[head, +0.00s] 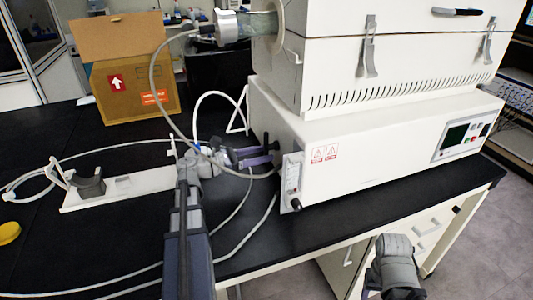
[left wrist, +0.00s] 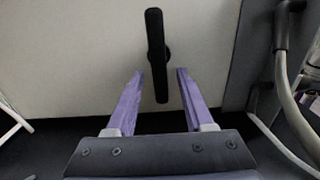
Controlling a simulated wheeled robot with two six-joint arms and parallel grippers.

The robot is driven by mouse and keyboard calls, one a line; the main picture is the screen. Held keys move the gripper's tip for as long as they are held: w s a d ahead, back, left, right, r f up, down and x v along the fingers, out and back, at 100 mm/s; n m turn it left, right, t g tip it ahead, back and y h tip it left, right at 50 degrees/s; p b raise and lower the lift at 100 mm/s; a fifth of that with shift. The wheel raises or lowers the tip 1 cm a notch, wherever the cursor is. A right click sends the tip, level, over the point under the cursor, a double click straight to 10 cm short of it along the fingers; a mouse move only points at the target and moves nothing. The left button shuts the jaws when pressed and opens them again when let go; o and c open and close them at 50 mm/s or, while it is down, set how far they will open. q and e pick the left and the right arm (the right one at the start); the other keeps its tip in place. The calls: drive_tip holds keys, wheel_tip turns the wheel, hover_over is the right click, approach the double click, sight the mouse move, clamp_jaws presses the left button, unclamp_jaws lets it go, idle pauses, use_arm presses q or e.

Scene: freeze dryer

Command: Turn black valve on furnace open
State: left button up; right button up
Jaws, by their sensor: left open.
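The furnace is the white box unit (head: 370,150) on the black bench. Its black valve has a long bar handle (left wrist: 155,50) that stands nearly upright against the pale side wall in the left wrist view. In the head view the handle shows small and dark (head: 268,141) by the furnace's left side. My left gripper (head: 262,156) is open beside that side wall. In the left wrist view its two purple fingers (left wrist: 160,78) lie on either side of the handle's lower part, with gaps showing.
A flowmeter (head: 292,178) with a black knob is on the furnace's front left corner. Hoses loop around my left arm. A white stand (head: 125,188) lies on the bench at left, and a cardboard box (head: 130,85) stands behind.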

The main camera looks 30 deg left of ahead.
use_arm(q)
drive_tip(key=shift+x, duration=0.8)
drive_tip(key=shift+c, duration=0.2)
clamp_jaws()
